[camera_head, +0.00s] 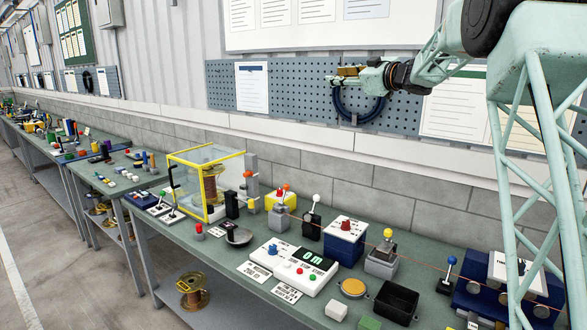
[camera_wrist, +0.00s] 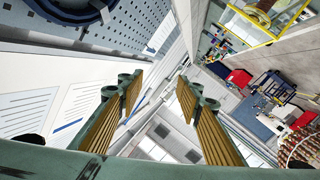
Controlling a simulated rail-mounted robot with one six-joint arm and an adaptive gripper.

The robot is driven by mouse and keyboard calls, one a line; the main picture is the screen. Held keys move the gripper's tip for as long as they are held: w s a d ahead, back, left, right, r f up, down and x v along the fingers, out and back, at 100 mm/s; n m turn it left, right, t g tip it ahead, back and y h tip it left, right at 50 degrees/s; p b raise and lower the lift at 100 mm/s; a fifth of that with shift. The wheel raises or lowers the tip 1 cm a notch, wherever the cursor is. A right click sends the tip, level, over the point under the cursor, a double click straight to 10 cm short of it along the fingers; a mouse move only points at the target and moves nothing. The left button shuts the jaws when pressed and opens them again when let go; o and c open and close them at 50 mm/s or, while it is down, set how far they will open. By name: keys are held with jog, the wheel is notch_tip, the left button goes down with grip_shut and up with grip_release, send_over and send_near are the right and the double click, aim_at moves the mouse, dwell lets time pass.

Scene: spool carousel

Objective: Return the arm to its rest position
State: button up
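My gripper (camera_head: 343,76) is raised high above the bench at the upper right, in front of the pegboard and level with its papers. It touches nothing on the bench. The wrist view shows its two ribbed yellow-brown finger pads (camera_wrist: 158,90) spread well apart with nothing between them. My green lattice arm comes in from the right edge in the head view.
The green bench (camera_head: 236,262) carries a yellow-framed clear case (camera_head: 179,191) with a copper spool (camera_head: 210,186) inside, a white control box (camera_head: 291,268), levers and a black bin (camera_head: 396,302). Another spool (camera_head: 192,290) sits below the bench. The pegboard (camera_head: 305,97) stands close behind my gripper.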

jog(key=s+d+r+m+t+h+b, duration=0.15)
jog(key=s+d+m+h, duration=0.3)
jog(key=s, duration=0.55)
jog(key=s+d+r+m+h+b, duration=0.1)
jog(key=s+d+r+m+h, duration=0.3)
jog(key=s, duration=0.6)
jog(key=s+d+f+m+g+h+b, duration=0.1)
jog(key=s+f+g, duration=0.1)
jog(key=s+f, duration=0.75)
jog(key=s+d+f+m+g+h, duration=0.15)
jog(key=s+f, duration=0.25)
jog(key=s, duration=1.1)
jog(key=s+d+f+m+g+h+b, duration=0.1)
jog(key=s+f+g+h, duration=0.15)
jog(key=s+f, duration=0.65)
jog(key=s+a+f+g+y, duration=0.1)
jog(key=s+f, duration=0.4)
jog(key=s, duration=0.6)
jog(key=s+a+f+g+y+b, duration=0.1)
jog(key=s+a+f, duration=0.3)
jog(key=s, duration=0.7)
jog(key=s+a+f+g+y, duration=0.1)
jog(key=s+f, duration=0.5)
jog(key=s, duration=0.6)
jog(key=a+g, duration=0.1)
jog(key=g, duration=0.1)
jog(key=shift+a+f+m+g, duration=0.25)
jog(key=shift+a+m+g, duration=0.05)
jog(key=shift+g, duration=0.05)
